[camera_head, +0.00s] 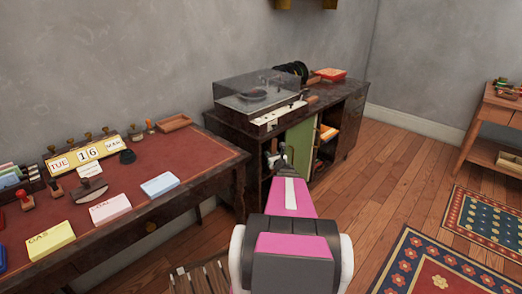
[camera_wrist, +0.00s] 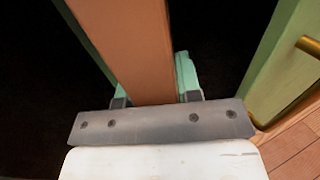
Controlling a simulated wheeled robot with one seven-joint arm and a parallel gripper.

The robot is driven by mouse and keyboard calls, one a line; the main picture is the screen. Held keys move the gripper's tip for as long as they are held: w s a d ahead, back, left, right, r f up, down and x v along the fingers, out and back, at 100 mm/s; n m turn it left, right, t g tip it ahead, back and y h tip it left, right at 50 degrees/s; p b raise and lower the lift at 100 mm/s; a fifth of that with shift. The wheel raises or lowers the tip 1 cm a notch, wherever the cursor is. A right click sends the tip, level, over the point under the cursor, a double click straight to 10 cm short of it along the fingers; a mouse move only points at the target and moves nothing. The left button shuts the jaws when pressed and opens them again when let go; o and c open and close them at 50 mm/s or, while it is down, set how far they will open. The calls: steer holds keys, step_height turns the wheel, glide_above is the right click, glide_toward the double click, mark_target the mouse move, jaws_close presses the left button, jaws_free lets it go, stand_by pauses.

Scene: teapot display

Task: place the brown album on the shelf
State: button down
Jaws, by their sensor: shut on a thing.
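The brown album (camera_wrist: 130,45) is between my gripper's fingers (camera_wrist: 152,98) in the wrist view, its edge running up and away into a dark space. The fingers press on both sides of it. In the head view my gripper (camera_head: 277,162) is small and partly behind my own arm, at the front of the dark cabinet (camera_head: 228,127); I cannot make out the album there. The cabinet has open compartments, dark inside. Its shelf surface is not clear in either view, so I cannot tell whether the album touches it.
A green door (camera_head: 300,146) stands open right of my gripper; it is close on the right in the wrist view (camera_wrist: 285,65), with a brass handle (camera_wrist: 309,46). A record player (camera_head: 258,92) is on the cabinet. A desk (camera_head: 150,211) with stationery stands left.

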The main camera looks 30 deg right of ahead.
steer(key=w+f, duration=0.3)
steer(key=w, duration=0.9)
steer(key=shift+w+d+f, duration=0.2)
steer(key=shift+w+d, duration=0.05)
steer(key=shift+d, duration=0.15)
steer(key=shift+f, duration=0.15)
steer(key=c, duration=0.8)
jaws_free()
steer(key=s, duration=1.2)
steer(key=shift+a, duration=0.35)
